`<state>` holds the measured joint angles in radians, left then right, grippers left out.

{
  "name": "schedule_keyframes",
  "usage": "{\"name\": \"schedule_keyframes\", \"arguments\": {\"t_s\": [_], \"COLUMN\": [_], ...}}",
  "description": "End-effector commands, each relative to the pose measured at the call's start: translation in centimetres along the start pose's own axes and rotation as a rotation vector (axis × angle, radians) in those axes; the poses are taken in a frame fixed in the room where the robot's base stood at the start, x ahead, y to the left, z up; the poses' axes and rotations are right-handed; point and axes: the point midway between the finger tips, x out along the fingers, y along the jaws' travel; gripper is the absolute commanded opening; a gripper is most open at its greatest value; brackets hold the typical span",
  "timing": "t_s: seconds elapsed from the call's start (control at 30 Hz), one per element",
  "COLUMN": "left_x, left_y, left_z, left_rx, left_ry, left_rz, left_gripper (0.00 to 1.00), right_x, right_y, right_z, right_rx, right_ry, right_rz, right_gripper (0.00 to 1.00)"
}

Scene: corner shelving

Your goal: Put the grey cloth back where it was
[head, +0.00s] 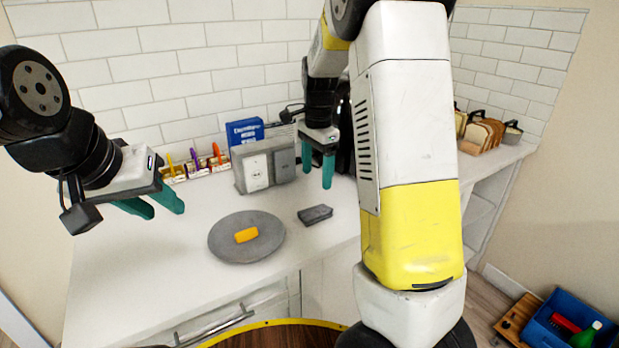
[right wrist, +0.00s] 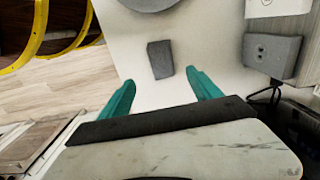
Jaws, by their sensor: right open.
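A small dark grey folded piece, which looks like the grey cloth (head: 315,214), lies flat on the white counter, just right of a round grey plate (head: 225,246). In the right wrist view the cloth (right wrist: 160,59) shows ahead of the fingertips, roughly between their lines, with nothing gripping it. My right gripper (head: 318,178) is open and empty, fingers pointing down above the counter behind the cloth. It also shows in the right wrist view (right wrist: 162,78). My left gripper (head: 159,206) is open and empty over the counter's left part, far from the cloth.
A yellow block (head: 246,235) sits on the plate. A grey box with a switch panel (head: 257,172), a blue box (head: 245,131) and small bins (head: 196,168) stand along the wall. Bread slices (head: 481,134) stand at right. A blue crate (head: 563,325) is on the floor.

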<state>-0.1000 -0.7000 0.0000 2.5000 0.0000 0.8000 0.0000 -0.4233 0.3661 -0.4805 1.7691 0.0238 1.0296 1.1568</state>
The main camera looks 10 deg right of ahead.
Motion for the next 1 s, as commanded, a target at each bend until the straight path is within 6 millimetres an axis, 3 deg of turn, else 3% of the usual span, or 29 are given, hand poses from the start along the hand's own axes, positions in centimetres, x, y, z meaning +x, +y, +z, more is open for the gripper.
{"name": "schedule_keyframes", "arguments": {"t_s": [0.17,0.3,0.5,0.73,1.0], "left_x": [0.0,0.0,0.0,0.0,0.0], "left_y": [0.0,0.0,0.0,0.0,0.0], "left_z": [0.0,0.0,0.0,0.0,0.0], "left_rx": [0.000,0.000,0.000,0.000,0.000], "left_ry": [0.000,0.000,0.000,0.000,0.000], "left_rz": [0.000,0.000,0.000,0.000,0.000], "left_gripper": [0.36,0.36,0.36,0.36,0.36], "right_x": [-3.6,-7.1,-10.4,-11.1,-10.8], "right_y": [3.4,7.6,14.0,19.5,21.3], "right_z": [1.4,3.5,6.9,9.9,10.8], "right_rx": [-0.179,-0.423,-0.781,-1.104,-1.224], "right_ry": [-0.046,-0.042,0.077,0.282,0.373], "right_rz": [-0.110,-0.241,-0.400,-0.472,-0.471], "right_gripper": [0.73,0.73,0.73,0.73,0.73]}}
